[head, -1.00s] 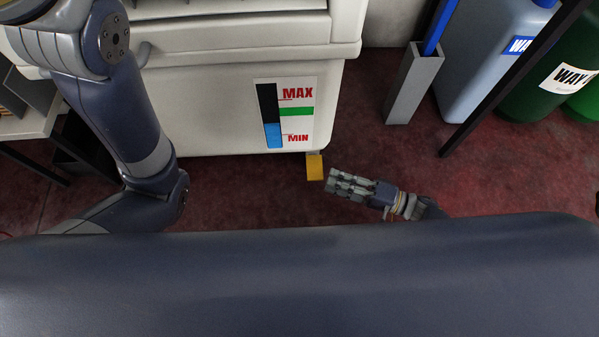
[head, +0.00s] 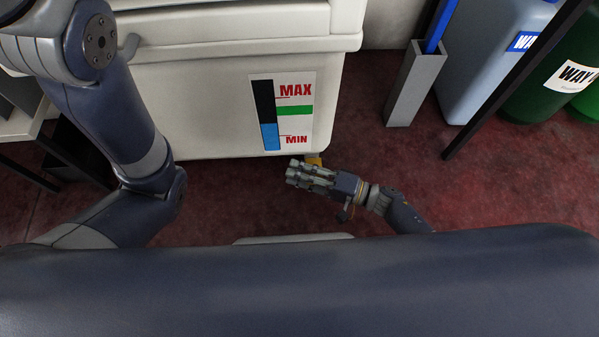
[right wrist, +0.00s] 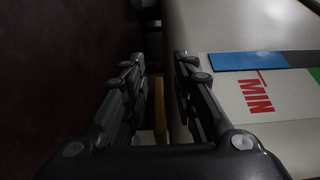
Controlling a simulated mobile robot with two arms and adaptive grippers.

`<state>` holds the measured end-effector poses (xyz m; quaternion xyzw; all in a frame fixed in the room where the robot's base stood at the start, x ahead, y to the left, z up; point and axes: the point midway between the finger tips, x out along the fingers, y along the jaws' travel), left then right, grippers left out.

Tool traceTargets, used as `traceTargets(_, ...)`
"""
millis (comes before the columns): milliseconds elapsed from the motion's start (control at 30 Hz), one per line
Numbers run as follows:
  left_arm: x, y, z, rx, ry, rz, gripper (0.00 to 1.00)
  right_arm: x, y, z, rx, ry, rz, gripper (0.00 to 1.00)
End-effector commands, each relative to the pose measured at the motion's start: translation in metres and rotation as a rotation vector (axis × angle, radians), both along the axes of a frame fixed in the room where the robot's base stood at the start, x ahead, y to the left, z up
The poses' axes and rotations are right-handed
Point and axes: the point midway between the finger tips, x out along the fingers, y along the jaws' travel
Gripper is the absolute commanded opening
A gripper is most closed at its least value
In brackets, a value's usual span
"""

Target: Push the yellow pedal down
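The yellow pedal (head: 313,161) sticks out at the lower front edge of the white vacuum table (head: 215,110). In the head view my right gripper (head: 290,172) lies across it and hides most of it. In the right wrist view the two fingers (right wrist: 160,72) stand apart, so the gripper is open. The pedal shows as a narrow yellow strip (right wrist: 159,105) in the gap between them. I cannot tell whether the gripper touches the pedal. My left arm shows in the head view, but its gripper is not in view.
A level label (head: 281,112) with MAX and MIN is on the table's front. To the right are a grey holder (head: 414,85), a blue-grey container (head: 484,70), green containers (head: 540,85) and a dark slanted leg (head: 500,95).

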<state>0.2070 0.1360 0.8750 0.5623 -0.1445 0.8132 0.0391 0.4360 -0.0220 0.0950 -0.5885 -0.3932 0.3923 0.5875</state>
Motion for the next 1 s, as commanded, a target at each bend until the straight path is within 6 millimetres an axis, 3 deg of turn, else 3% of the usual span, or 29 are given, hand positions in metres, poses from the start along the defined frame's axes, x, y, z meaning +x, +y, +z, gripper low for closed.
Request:
traceTargets(33, 0.000, 0.000, 0.000, 0.000, 0.000, 0.000, 0.57, 0.000, 0.000, 0.000, 0.000, 0.000, 0.000, 0.21)
traceTargets(133, 0.000, 0.000, 0.000, 0.000, 0.000, 0.000, 0.57, 0.000, 0.000, 0.000, 0.000, 0.000, 0.000, 0.00)
traceTargets(567, 0.000, 0.000, -0.002, 0.000, 0.001, 0.000, 0.57, 0.000, -0.001, -0.002, 0.000, -0.010, 0.001, 0.00)
traceTargets(1000, 0.001, 0.000, -0.035, 0.000, 0.003, 0.001, 0.57, 0.003, -0.001, -0.019, -0.002, -0.312, 0.001, 0.00)
